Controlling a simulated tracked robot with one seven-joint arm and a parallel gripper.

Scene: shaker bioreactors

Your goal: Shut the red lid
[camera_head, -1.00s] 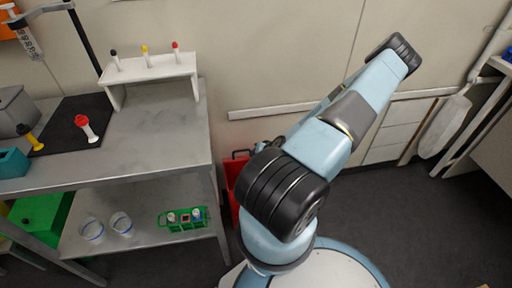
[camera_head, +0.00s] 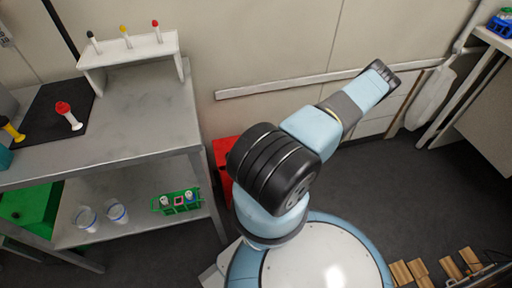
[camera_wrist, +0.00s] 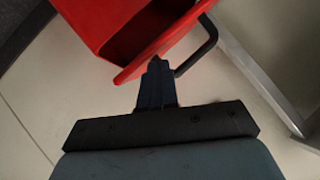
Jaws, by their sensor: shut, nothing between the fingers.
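A red container (camera_wrist: 100,22) fills the upper left of the wrist view, with a dark opening beside a red panel (camera_wrist: 163,47) that appears to be its lid. The lid stands away from the body, so the container is open. A black bar-shaped handle (camera_wrist: 208,45) is at its right side. My gripper (camera_wrist: 157,66) is shut and empty, its tips at the panel's lower edge; I cannot tell if they touch. In the head view the red container (camera_head: 224,160) is partly hidden behind my arm, and my gripper is hidden.
A grey metal table (camera_head: 140,115) with a lower shelf stands left of the container, its leg close by. A white rack (camera_head: 130,50) with several tubes stands on it. A wall rail (camera_head: 290,87) runs behind. Wooden pieces (camera_head: 435,270) lie at lower right. Open floor lies right of my base.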

